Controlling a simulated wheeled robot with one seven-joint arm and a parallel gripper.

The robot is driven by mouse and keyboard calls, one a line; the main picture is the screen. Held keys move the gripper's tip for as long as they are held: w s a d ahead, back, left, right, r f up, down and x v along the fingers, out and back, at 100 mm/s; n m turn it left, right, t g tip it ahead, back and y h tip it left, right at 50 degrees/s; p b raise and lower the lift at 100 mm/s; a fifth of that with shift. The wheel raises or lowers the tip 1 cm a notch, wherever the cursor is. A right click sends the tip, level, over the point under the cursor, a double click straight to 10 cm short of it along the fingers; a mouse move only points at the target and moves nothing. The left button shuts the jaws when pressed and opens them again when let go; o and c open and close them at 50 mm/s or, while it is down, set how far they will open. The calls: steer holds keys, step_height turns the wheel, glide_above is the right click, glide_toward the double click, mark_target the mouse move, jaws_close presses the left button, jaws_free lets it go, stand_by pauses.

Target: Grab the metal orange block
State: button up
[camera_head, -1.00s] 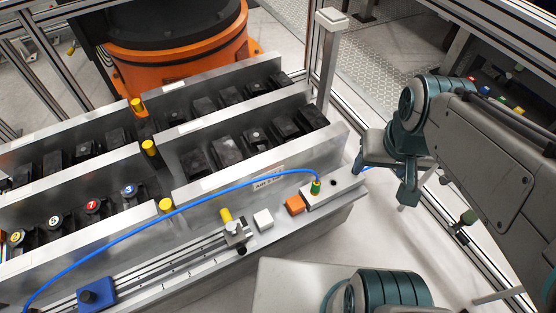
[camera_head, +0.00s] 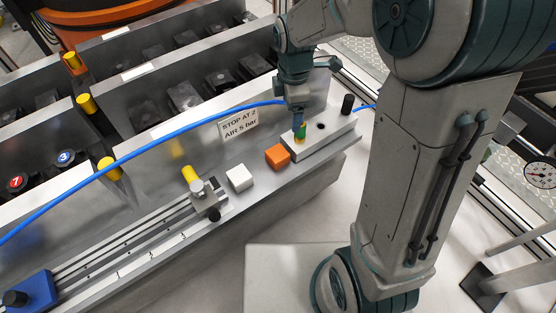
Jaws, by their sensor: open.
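The jaws are open, though the fingertips are small and partly hard to make out. Nothing hides the orange block.
A blue hose (camera_head: 180,128) arcs across the bench and passes behind my gripper. A black peg (camera_head: 347,104) stands right of the fitting. A slide rail with a clamp (camera_head: 207,201) and yellow knob lies left of the white block. A sign (camera_head: 239,125) stands behind the blocks.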

mark_target(278, 152)
steer(key=w+a+f+n+b, duration=0.1)
steer(key=f+b, duration=0.1)
steer(key=f, duration=0.4)
steer(key=a+f+n+b, duration=0.1)
steer(key=f+n+b, duration=0.1)
steer(key=f, duration=0.4)
steer(key=w+a+f+n+b, duration=0.1)
steer(key=f+b, duration=0.2)
steer(key=f, duration=0.3)
steer(key=shift+w+a+n+g, duration=0.3)
steer(key=shift+n, duration=0.1)
steer(key=shift+s+f+b, duration=0.15)
steer(key=shift+f+b, duration=1.5)
steer(key=shift+f, duration=1.35)
steer(key=shift+r, duration=0.1)
steer(key=c, duration=1.4)
